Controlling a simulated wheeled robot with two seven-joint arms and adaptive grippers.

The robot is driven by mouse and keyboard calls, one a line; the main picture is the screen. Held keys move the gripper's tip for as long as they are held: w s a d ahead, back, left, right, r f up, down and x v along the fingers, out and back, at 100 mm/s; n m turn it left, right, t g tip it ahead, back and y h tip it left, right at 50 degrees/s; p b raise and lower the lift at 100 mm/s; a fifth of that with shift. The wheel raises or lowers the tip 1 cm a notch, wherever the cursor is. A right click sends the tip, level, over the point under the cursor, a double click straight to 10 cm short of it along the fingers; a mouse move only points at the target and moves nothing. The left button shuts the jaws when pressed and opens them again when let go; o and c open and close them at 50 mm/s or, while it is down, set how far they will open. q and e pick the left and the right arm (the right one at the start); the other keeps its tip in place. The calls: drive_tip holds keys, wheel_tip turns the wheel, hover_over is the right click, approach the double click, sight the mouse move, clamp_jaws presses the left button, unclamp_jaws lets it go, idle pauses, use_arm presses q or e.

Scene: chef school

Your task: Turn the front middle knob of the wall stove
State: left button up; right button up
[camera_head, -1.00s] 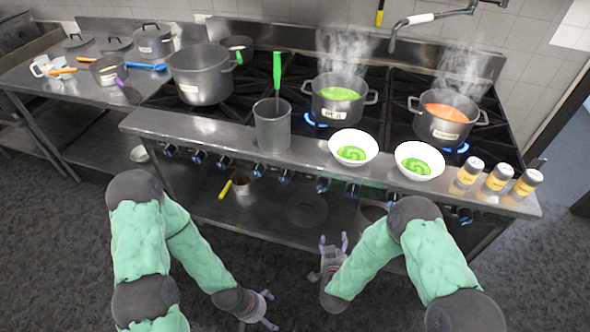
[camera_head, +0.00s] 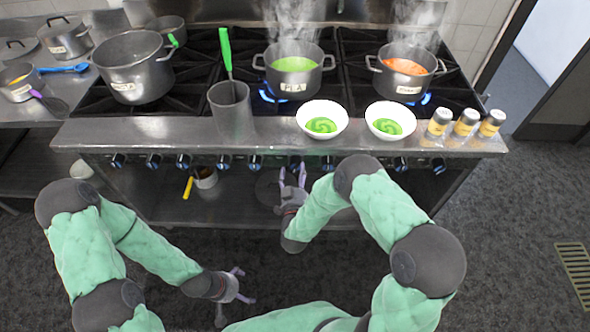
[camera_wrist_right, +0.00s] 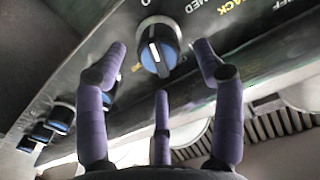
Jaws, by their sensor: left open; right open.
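The wall stove (camera_head: 170,133) has a row of blue and black knobs along its front, under the steel ledge. My right gripper (camera_head: 292,172) is open, just below and in front of one knob (camera_head: 295,161) near the row's middle. In the right wrist view this knob (camera_wrist_right: 157,48), with a pale pointer line, shows between the spread purple fingers. Whether any finger touches it I cannot tell. More knobs (camera_wrist_right: 61,117) show at the left of that view. My left gripper (camera_head: 244,285) is open and empty, low over the floor, away from the stove.
On the ledge stand a steel container (camera_head: 231,115) with a green-handled utensil, two bowls (camera_head: 322,134) of green soup and several seasoning jars (camera_head: 439,123). Steaming pots (camera_head: 294,80) sit on lit burners. Below the knobs is an open shelf (camera_head: 235,205) with a small pot (camera_head: 206,178).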

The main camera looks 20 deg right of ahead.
drive_tip(key=shift+x, duration=1.4)
drive_tip(key=c, duration=1.1)
